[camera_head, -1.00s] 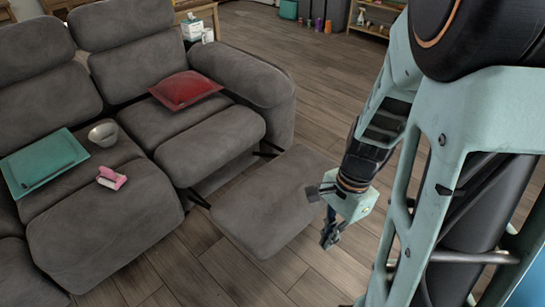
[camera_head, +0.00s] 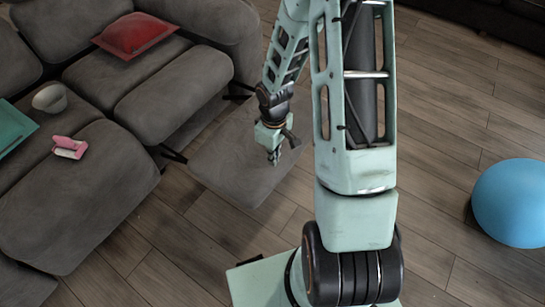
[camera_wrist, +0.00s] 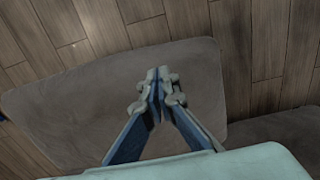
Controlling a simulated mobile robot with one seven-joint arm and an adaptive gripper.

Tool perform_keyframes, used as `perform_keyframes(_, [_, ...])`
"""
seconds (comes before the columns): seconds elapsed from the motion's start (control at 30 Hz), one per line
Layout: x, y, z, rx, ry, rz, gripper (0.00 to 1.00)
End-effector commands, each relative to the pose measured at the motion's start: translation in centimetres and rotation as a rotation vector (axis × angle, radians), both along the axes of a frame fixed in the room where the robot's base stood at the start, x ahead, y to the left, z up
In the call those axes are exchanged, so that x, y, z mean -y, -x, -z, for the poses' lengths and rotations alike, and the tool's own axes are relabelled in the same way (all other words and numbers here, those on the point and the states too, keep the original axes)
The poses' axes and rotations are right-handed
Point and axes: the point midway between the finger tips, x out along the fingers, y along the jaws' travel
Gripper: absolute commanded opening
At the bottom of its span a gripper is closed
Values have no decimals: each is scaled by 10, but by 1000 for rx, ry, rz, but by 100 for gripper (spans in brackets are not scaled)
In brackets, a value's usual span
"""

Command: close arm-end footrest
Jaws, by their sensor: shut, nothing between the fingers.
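The arm-end footrest (camera_head: 232,158) is a grey padded panel, swung out in front of the seat at the sofa's arm end. Dark metal links show between it and the seat. My gripper (camera_head: 274,158) is shut and empty, and in the head view it overlaps the footrest's right part. In the wrist view the closed fingertips (camera_wrist: 158,82) are over the footrest's grey surface (camera_wrist: 60,105). I cannot tell whether they touch it.
The grey sofa (camera_head: 150,95) holds a red cushion (camera_head: 133,35), a bowl (camera_head: 50,98), a pink object (camera_head: 69,147) and a teal item (camera_head: 12,128). A blue ball (camera_head: 509,203) stands on the wooden floor at right. Floor between ball and footrest is largely clear.

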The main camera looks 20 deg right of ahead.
Motion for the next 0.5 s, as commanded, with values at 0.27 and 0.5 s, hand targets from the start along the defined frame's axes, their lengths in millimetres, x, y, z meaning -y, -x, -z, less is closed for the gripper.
perform_keyframes(0.27, [0, 1, 65, -4, 0, 1, 0])
perform_keyframes(0.5, [0, 1, 95, -2, 0, 3, 0])
